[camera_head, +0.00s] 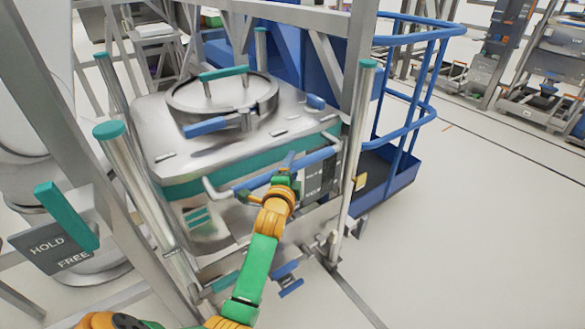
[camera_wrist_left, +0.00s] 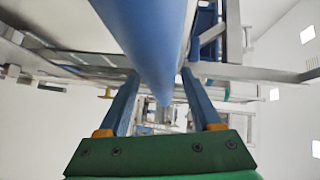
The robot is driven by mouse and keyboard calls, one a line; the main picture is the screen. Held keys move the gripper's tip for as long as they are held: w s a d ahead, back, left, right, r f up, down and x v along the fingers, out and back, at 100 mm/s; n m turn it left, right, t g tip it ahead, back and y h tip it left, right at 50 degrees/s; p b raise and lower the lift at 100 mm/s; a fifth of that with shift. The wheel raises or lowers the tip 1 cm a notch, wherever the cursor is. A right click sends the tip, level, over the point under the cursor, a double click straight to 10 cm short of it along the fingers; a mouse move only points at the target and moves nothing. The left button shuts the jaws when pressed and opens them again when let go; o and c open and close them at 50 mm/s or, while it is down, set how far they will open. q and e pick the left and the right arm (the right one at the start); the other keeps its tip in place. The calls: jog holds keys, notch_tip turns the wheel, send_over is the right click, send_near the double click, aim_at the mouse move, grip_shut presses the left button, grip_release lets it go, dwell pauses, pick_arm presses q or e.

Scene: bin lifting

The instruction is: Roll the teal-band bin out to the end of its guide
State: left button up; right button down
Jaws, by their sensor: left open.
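The teal-band bin (camera_head: 180,140) is a steel box with a round lid on top and a teal band around its upper edge. It stands inside a metal frame in the head view. A blue bar handle (camera_head: 318,157) runs across its front; the bar also fills the upper middle of the left wrist view (camera_wrist_left: 150,30). My left gripper (camera_head: 287,164) is at this handle, with its fingers apart on either side of the bar in the left wrist view (camera_wrist_left: 160,80). It is not closed on the bar. My right gripper is not in view.
A teal lever (camera_head: 67,215) stands by a HOLD/FREE plate (camera_head: 55,247) at the left. Steel posts (camera_head: 352,150) flank the bin. A blue railed platform (camera_head: 390,180) is behind at right. The floor (camera_head: 480,240) at right is clear, with a dark line running along it.

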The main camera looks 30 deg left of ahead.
pick_arm(q)
jog(key=shift+s+r, duration=0.1)
jog(key=shift+c, duration=0.3)
grip_shut()
dwell(1.1)
